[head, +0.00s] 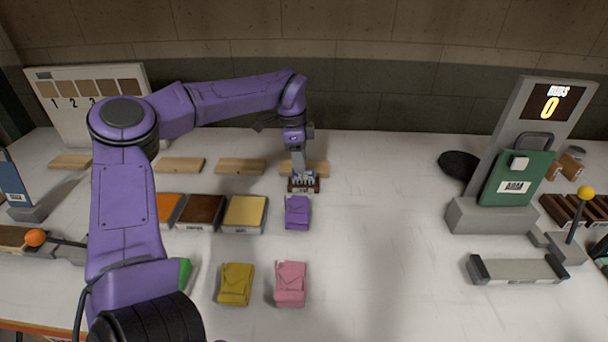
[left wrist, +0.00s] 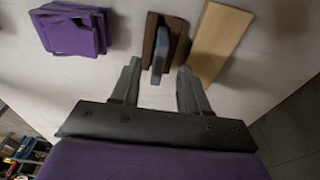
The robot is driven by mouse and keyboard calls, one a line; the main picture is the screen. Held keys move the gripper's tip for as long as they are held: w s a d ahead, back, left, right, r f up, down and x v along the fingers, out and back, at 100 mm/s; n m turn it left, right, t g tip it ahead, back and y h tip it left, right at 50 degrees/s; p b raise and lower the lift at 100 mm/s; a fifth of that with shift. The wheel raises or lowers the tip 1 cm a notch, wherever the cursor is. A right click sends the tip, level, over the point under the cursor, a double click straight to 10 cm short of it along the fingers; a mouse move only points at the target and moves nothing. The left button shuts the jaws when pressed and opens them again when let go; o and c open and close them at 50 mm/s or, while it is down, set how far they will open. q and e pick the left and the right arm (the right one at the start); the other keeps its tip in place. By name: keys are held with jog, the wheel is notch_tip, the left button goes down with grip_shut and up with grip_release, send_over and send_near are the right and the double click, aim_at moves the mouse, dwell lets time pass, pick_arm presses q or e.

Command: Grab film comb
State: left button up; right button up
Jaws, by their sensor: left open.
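The film comb appears to be the small dark brown block with a grey-blue upright part; its name is not readable. In the head view the block (head: 304,186) is on the white table behind the purple folded packet. In the left wrist view the grey-blue part (left wrist: 160,56) rises from the dark block (left wrist: 151,40). My left gripper (head: 301,174) points down over it and partly hides it. In the left wrist view my left gripper (left wrist: 160,75) is open, with one finger on each side of the grey-blue part and gaps visible. My right gripper is out of view.
A purple packet (head: 297,212) lies close in front, with yellow (head: 236,284) and pink (head: 290,284) packets nearer. A wooden strip (head: 318,168) lies just behind. A yellow-topped tray (head: 245,212) is at left. The table's right middle is clear up to a grey stand (head: 482,216).

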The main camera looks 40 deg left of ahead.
aim_at(303, 178)
pick_arm(q)
jog(key=f, duration=0.3)
jog(key=d+f+p, duration=0.1)
jog(key=shift+w+f, duration=0.25)
jog(key=shift+w, duration=0.05)
grip_shut()
jog(key=shift+a, duration=0.1)
